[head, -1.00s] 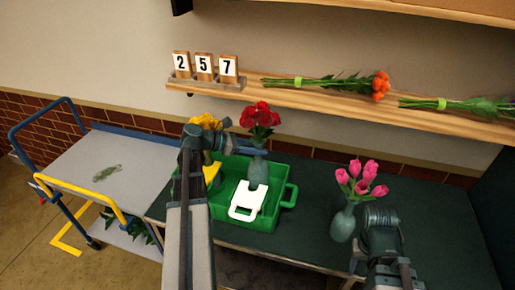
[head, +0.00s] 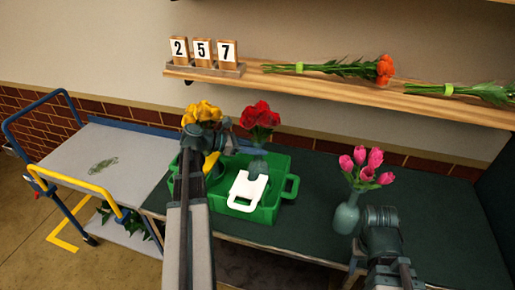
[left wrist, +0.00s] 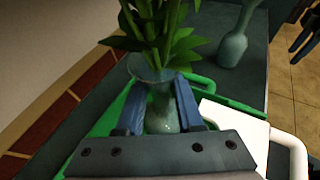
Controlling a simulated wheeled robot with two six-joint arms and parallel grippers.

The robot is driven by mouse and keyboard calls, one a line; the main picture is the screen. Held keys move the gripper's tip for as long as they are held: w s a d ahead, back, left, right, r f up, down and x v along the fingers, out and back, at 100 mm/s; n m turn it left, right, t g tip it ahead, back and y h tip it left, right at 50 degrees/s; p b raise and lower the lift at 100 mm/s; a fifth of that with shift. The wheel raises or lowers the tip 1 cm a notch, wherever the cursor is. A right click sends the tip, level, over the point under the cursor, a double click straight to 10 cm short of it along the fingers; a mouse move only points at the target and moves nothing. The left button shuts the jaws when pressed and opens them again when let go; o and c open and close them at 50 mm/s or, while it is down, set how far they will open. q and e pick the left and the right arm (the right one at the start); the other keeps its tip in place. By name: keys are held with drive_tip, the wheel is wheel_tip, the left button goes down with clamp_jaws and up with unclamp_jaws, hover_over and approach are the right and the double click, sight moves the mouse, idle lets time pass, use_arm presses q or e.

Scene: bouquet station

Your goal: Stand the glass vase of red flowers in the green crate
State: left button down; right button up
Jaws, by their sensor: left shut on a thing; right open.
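The glass vase (head: 258,164) of red flowers (head: 260,117) is upright over the back part of the green crate (head: 292,186). My left gripper (head: 236,150) is shut on it; the left wrist view shows both blue fingers against the glass vase (left wrist: 161,108). The vase's base is hidden, so I cannot tell whether it touches the crate floor. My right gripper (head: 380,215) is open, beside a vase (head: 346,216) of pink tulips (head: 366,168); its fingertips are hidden.
A white panel with a slot (head: 247,190) is at the crate, close to the held vase. Yellow flowers (head: 201,112) stand behind my left arm. A shelf (head: 330,88) with number blocks runs above. A cart (head: 100,165) stands left.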

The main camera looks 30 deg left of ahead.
use_arm(q)
drive_tip(key=shift+f+b, duration=0.7)
drive_tip(key=shift+f, duration=0.4)
idle(0.4)
drive_tip(key=shift+c, duration=2.3)
unclamp_jaws()
drive_tip(key=shift+s, duration=0.1)
drive_tip(key=s+a+r+p, duration=0.1)
drive_tip(key=s+a+r, duration=0.1)
drive_tip(key=s+a, duration=0.9)
drive_tip(key=shift+s+a, duration=0.15)
drive_tip(key=shift+a, duration=0.4)
